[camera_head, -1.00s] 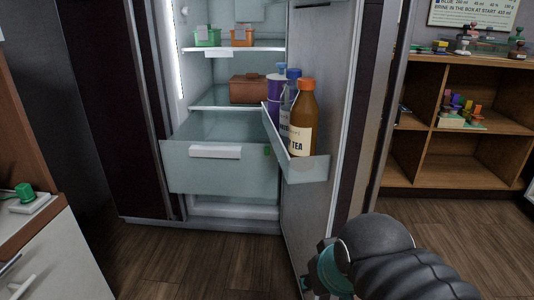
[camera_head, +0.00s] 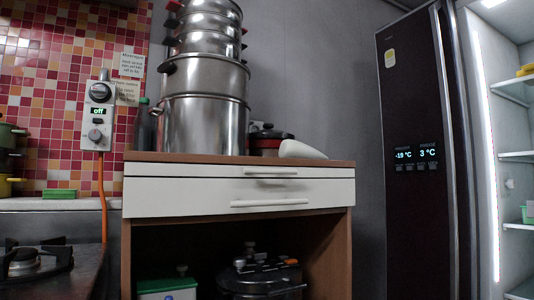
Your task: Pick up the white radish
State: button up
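A smooth white, tapered object, which looks like the white radish (camera_head: 300,149), lies on the right end of the top of a cabinet (camera_head: 340,162). It is beside a dark pot with a red band, and I cannot tell if they touch. My gripper is not in view now.
A tall stack of steel pots (camera_head: 205,125) stands on the cabinet left of the radish. The cabinet has white drawers (camera_head: 225,190) and an open lower bay with a dark cooker (camera_head: 260,275). A dark fridge (camera_head: 428,210) stands at right, its lit inside showing. A hob (camera_head: 35,262) is at left.

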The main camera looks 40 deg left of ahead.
aim_at(289, 149)
jog(key=u, duration=1.5)
jog(key=k, duration=0.35)
jog(key=z, duration=0.55)
jog(key=i, duration=0.85)
jog(key=u, duration=0.85)
jog(key=i, duration=0.8)
jog(key=u, duration=0.85)
